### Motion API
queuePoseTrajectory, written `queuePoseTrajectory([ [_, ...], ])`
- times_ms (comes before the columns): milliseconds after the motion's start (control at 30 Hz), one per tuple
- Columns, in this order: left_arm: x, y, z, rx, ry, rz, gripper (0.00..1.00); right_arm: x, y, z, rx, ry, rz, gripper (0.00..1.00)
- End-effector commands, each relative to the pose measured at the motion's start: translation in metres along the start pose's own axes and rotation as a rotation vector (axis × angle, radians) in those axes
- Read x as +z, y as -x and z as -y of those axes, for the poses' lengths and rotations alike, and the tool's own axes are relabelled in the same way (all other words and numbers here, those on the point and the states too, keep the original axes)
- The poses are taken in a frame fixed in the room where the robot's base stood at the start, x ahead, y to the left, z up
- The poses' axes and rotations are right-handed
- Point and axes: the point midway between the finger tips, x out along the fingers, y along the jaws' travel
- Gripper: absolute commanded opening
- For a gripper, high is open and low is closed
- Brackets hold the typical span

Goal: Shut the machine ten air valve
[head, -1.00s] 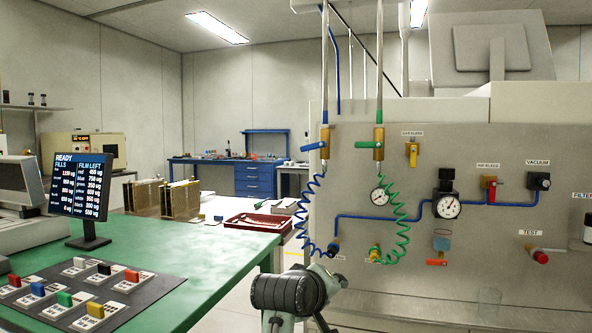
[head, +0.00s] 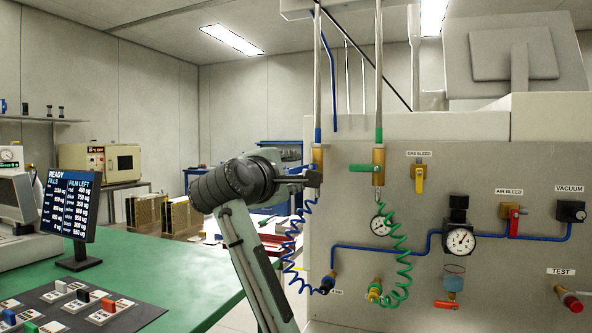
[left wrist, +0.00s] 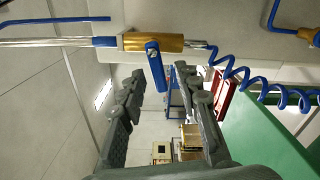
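A brass valve with a blue lever (head: 296,167) sits on the left vertical pipe, above a coiled blue hose. Its brass body (head: 318,160) is partly behind my left gripper (head: 314,178) in the head view. In the left wrist view the blue lever (left wrist: 155,66) stands crosswise to the pipe, its free end pointing between my fingertips. The brass body (left wrist: 150,42) is just beyond them. My left gripper (left wrist: 160,80) is open, one finger on each side of the lever's end; contact cannot be told. My right gripper is not in view.
A green-levered valve (head: 378,168) with a green coiled hose is close on the right. A yellow valve (head: 419,178), gauge (head: 460,241) and red valve (head: 514,222) are farther right on the panel. The green table (head: 175,260) with a monitor (head: 70,206) is left.

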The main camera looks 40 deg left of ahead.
Motion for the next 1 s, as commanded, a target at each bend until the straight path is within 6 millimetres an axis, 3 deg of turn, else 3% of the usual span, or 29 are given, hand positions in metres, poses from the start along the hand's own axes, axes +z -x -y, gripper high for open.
queuePoseTrajectory([
  [100,0.0,-0.0094,0.0002,-0.001,0.0,0.0,0.33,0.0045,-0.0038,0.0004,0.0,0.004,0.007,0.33],
  [400,0.0,-0.012,0.0002,0.001,0.0,0.0,0.33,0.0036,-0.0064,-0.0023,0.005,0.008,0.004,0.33],
  [667,0.0,-0.0118,0.0003,0.001,-0.001,0.0,0.01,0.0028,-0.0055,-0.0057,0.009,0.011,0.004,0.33],
  [867,0.0,-0.0117,0.0001,0.0,-0.005,0.0,0.0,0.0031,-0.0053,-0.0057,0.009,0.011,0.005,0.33],
  [1000,-0.0006,-0.0117,-0.0044,0.001,-0.124,-0.001,0.0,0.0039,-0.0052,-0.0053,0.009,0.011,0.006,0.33],
])
